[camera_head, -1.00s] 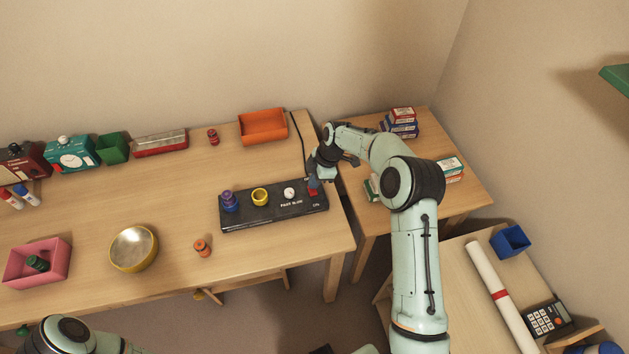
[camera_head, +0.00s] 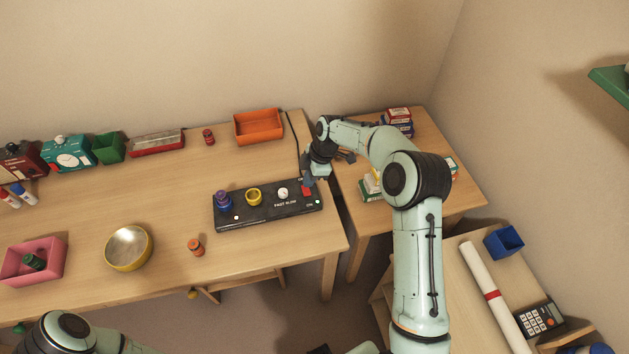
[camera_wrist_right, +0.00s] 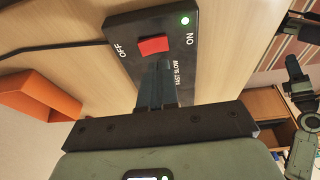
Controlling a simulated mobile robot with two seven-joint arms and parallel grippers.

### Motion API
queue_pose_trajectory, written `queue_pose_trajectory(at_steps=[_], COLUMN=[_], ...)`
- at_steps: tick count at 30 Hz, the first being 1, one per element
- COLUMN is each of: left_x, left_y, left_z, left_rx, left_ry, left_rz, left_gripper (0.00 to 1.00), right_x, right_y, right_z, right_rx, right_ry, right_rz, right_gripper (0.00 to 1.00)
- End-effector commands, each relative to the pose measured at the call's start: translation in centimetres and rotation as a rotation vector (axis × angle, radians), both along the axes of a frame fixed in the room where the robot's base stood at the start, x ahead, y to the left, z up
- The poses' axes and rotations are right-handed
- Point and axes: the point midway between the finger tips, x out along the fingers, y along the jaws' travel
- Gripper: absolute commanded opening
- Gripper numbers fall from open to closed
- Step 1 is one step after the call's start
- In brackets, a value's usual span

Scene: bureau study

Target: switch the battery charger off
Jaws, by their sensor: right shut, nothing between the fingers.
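The battery charger (camera_head: 262,216) is a long black box near the front right of the desk. Its red rocker switch (camera_head: 307,190) is at its right end. In the right wrist view the switch (camera_wrist_right: 153,45) sits between the printed OFF and ON, and a green light (camera_wrist_right: 185,20) is lit by ON. My right gripper (camera_head: 307,182) is shut and empty. Its fingertips (camera_wrist_right: 160,64) are right by the switch; I cannot tell whether they touch it. My left gripper is out of view; only part of my left arm shows at bottom left.
The charger carries a purple piece (camera_head: 223,201), a yellow ring-like cup (camera_head: 254,196) and a white knob (camera_head: 283,193). An orange tray (camera_head: 259,127) stands behind it. A small orange item (camera_head: 195,246) and a yellow bowl (camera_head: 129,248) are in front and left.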

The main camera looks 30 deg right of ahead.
Motion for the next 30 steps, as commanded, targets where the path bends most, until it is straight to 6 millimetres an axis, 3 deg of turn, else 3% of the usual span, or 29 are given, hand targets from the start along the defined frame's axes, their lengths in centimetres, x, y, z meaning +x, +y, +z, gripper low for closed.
queue_pose_trajectory(at_steps=[1, 3, 12, 18, 30], left_x=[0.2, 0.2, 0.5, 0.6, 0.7], left_y=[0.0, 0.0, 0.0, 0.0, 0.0], left_z=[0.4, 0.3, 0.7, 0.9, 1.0], left_rx=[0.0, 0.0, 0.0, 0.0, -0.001], left_ry=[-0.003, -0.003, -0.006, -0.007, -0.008], left_rz=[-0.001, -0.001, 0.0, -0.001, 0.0], left_gripper=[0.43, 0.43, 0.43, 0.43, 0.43], right_x=[0.2, 0.1, -0.2, -0.3, -0.3], right_y=[-0.3, -0.9, -2.5, -2.9, -3.0], right_z=[1.8, 3.3, 8.7, 9.8, 9.9], right_rx=[-0.002, -0.003, -0.002, -0.001, -0.001], right_ry=[-0.009, -0.008, -0.007, -0.005, -0.004], right_rz=[-0.002, -0.004, -0.002, -0.001, -0.001], right_gripper=[0.0, 0.0, 0.0, 0.0, 0.0])
